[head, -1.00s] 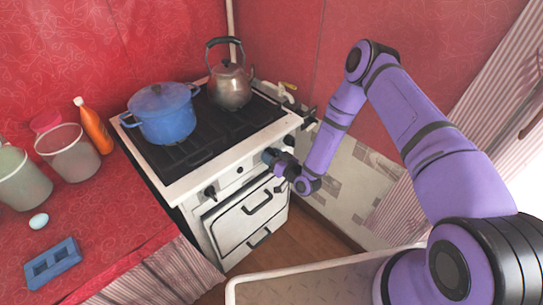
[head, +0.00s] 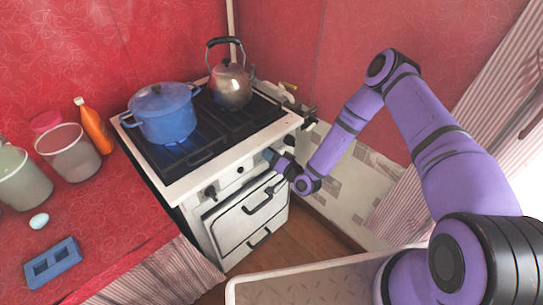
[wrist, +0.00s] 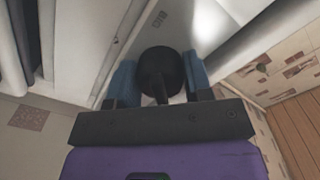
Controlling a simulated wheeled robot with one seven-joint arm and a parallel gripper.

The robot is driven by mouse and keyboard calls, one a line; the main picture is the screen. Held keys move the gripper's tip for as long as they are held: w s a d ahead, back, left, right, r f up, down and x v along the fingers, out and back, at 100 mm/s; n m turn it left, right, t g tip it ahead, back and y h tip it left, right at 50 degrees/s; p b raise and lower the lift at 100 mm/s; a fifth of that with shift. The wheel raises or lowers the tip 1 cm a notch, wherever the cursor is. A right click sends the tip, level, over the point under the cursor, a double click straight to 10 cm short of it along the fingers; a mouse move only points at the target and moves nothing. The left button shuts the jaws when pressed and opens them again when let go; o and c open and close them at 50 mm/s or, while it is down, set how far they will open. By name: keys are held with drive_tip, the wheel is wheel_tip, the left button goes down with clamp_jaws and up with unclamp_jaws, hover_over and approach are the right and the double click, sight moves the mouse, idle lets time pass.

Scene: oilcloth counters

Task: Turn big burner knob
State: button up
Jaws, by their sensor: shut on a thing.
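The white stove (head: 228,157) has a black knob on the left of its front (head: 210,192) and a small dark knob (head: 240,170) near the middle. My gripper (head: 275,160) is at the right end of the front panel. In the wrist view, a round black knob (wrist: 160,70) sits between the blue fingers of my gripper (wrist: 160,85), which are shut on it. In the head view my gripper hides this knob. A blue glow shows on the stove top at the foot of the blue pot (head: 163,118).
A metal kettle (head: 230,87) stands at the back of the stove. Wooden floor lies before the oven.

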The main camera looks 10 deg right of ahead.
drive_tip(key=shift+f, duration=0.1)
drive_tip(key=o, duration=0.9)
drive_tip(key=n, duration=0.3)
drive_tip(key=shift+a, duration=0.15)
drive_tip(key=n, duration=0.6)
drive_tip(key=shift+d, duration=0.2)
drive_tip(key=v, duration=1.1)
drive_tip(key=w+d+r+n+g+h, duration=0.2)
drive_tip(key=w+r+g, duration=0.1)
drive_tip(key=w+r, duration=0.8)
drive_tip(key=s+d+r+h, duration=0.1)
drive_tip(key=d+r+h, duration=0.1)
drive_tip(key=r, duration=0.6)
drive_tip(key=d+r+m+g+h, duration=0.1)
drive_tip(key=d+r+h, duration=0.1)
drive_tip(key=r, duration=0.7)
drive_tip(key=shift+s+d+r, duration=0.3)
drive_tip(key=shift+s+d, duration=0.1)
drive_tip(key=shift+d, duration=0.15)
